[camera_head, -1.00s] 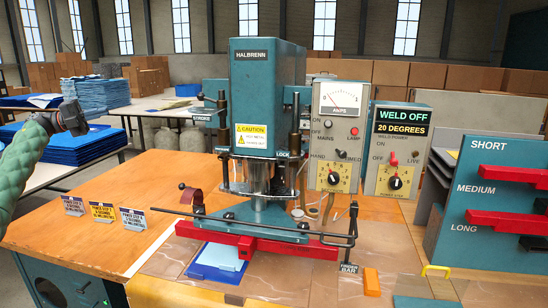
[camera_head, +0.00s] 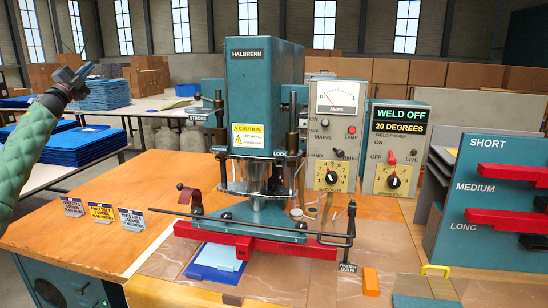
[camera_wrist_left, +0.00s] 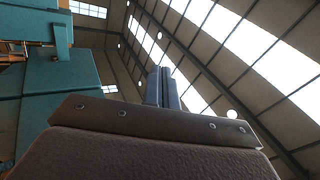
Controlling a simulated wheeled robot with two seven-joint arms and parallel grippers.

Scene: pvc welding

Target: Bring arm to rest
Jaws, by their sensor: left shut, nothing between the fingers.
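My left gripper (camera_head: 76,76) is raised at the upper left of the head view, on an arm with a green sleeve. It is shut and empty, in the air well to the left of the welding press (camera_head: 266,100). In the left wrist view its closed fingers (camera_wrist_left: 162,88) point up toward the ceiling windows, with the teal press housing at the left. My right gripper is in neither view.
The wooden bench (camera_head: 150,185) carries the press, its red bar (camera_head: 260,243), and blue sheets (camera_head: 215,262). Small sign cards (camera_head: 101,212) stand at left. A control box (camera_head: 396,150) and a teal rack (camera_head: 495,205) stand at right. Blue stacks (camera_head: 80,144) lie on a table behind the arm.

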